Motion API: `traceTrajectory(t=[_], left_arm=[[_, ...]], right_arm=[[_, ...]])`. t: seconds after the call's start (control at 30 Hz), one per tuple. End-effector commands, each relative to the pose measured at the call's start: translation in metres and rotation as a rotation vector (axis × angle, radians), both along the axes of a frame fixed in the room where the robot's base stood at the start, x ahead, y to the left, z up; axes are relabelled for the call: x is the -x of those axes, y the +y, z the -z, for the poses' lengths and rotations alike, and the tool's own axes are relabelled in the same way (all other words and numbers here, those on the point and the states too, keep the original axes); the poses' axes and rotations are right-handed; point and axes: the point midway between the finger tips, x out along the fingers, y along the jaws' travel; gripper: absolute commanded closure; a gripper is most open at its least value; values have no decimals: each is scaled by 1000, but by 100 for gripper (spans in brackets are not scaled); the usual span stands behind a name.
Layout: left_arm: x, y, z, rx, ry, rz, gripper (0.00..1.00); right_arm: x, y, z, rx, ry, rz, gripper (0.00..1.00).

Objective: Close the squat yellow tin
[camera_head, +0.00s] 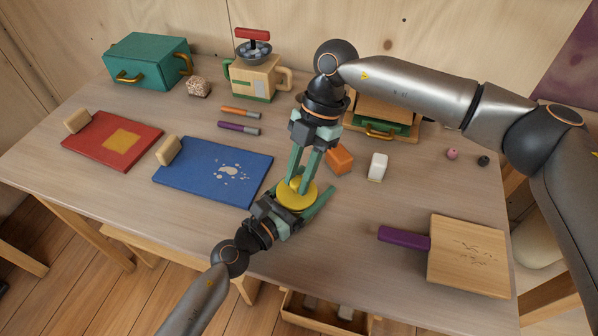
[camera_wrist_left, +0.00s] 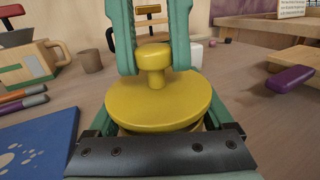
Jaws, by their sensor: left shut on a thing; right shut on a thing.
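The squat yellow tin is mostly hidden under its round yellow lid (camera_head: 290,203) near the table's middle front. In the left wrist view the lid (camera_wrist_left: 130,103) looks level, with a mushroom-shaped knob (camera_wrist_left: 155,58) on top. A sliver of the tin (camera_wrist_left: 150,129) shows under the lid's near edge. My left gripper (camera_head: 310,193) is shut around the tin from the front. My right gripper (camera_head: 299,186) comes down from above, shut on the lid's knob. The lid sits over the tin; I cannot tell whether it is fully seated.
A blue board (camera_head: 200,180) lies left of the tin, a red board (camera_head: 90,140) farther left. An orange block (camera_head: 340,158) and a white block (camera_head: 377,167) stand behind. A wooden board with a purple handle (camera_head: 403,238) is at right. Bare tabletop lies between.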

Motion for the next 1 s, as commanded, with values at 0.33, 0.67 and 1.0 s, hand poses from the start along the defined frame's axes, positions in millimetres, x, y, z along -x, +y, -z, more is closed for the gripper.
traceTrajectory(t=[0.33, 0.67, 1.0], left_arm=[[0, 0, 1, 0, 1, 0, 100], [0, 0, 1, 0, 1, 0, 100], [1, 0, 0, 0, 0, 2, 100]], right_arm=[[0, 0, 1, 0, 0, 0, 100], [0, 0, 8, -1, -1, 0, 100], [0, 0, 17, 3, 0, 0, 100]])
